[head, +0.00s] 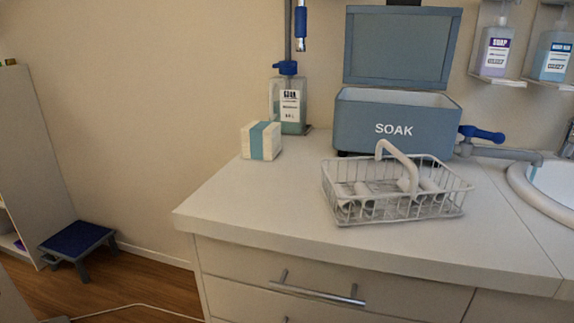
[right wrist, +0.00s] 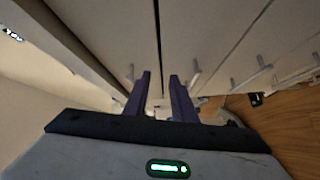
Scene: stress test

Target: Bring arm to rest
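My right gripper (right wrist: 160,76) shows only in the right wrist view. Its two dark fingers stand apart with nothing between them, in front of pale cabinet fronts (right wrist: 95,40) with bar handles. Neither arm is in the head view, and my left gripper is in no view. In the head view, a white wire basket (head: 398,215) with a raised handle stands on the counter (head: 260,205) and holds several pale items. Behind it is a blue-grey SOAK box (head: 390,124) with its lid (head: 400,45) up.
A pump bottle (head: 290,105) and a white-and-blue pack (head: 261,141) stand at the counter's back left. A sink (head: 522,188) is at the right. A drawer handle (head: 318,292) sticks out below the counter. A blue step stool (head: 78,240) and a cable (head: 130,306) are on the floor.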

